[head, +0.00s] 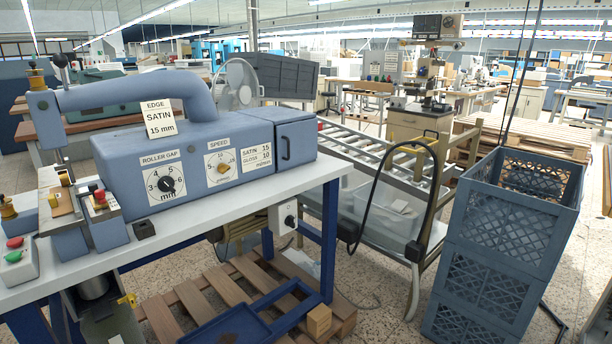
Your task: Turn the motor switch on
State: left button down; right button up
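A blue-grey machine (205,150) stands on a white-topped bench (200,235) at the left. Its front has a ROLLER GAP dial (166,184) with a black knob and a SPEED dial (221,166) with a yellow knob. A grey box with a red and a green button (16,256) is at the bench's left edge. A small block with a red knob (100,198) is at the machine's left front. A white box with a dark round fitting (288,218) is below the bench top. No label marks which one is the motor switch. Neither gripper is in view.
Stacked blue crates (510,245) stand at the right. A roller conveyor (375,155) runs behind, with a clear bin (388,213) below. A wooden pallet (195,300) lies under the bench.

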aim_at(289, 221)
jog(key=u, duration=0.5)
jog(key=k, duration=0.6)
jog(key=z, duration=0.35)
jog(key=i, duration=1.45)
jog(key=u, duration=0.5)
